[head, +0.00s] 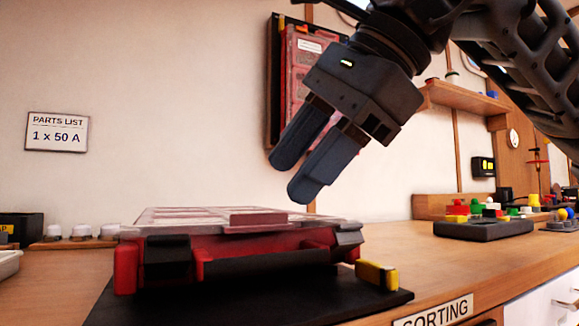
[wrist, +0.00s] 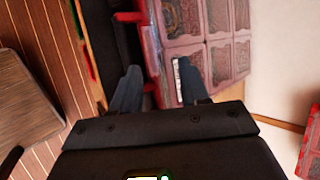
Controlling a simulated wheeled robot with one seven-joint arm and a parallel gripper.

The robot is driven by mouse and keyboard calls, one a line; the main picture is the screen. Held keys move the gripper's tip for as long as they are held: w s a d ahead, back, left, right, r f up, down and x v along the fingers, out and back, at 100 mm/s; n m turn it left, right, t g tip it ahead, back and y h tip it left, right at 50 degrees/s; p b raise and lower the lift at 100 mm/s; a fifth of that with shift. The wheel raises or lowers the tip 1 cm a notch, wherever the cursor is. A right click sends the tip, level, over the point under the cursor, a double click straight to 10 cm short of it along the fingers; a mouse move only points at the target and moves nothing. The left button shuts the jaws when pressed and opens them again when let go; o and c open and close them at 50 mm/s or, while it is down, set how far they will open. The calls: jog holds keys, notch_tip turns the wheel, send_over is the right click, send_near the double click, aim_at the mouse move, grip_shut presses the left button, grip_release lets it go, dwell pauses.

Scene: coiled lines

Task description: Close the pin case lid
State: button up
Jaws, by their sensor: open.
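The pin case (head: 205,262) is a low red case with black latches, lying on a black mat (head: 350,302) on the bench. Its clear lid (head: 180,215) lies about flat over the red base, with a reddish grip (head: 258,219) at the front. I cannot tell whether the lid is fully seated. My gripper (head: 294,175) is above the case's right part, pointing down and left. Its fingers are apart with nothing between them. In the wrist view, the fingertips (wrist: 158,68) show over the case's front edge, with the lid's compartments (wrist: 205,45) beside them.
A yellow and black block (head: 377,275) sits at the mat's right corner. A red case (head: 300,75) hangs on the wall behind my gripper. A dark tray of coloured parts (head: 483,229) stands to the right. The bench between the mat and that tray is clear.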

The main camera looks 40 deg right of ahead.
jog(key=p+v, duration=0.1)
jog(key=v, duration=0.4)
jog(key=shift+s+r+p, duration=0.15)
jog(key=shift+r+p, duration=0.05)
jog(key=shift+p, duration=0.1)
jog(key=shift+d, duration=0.1)
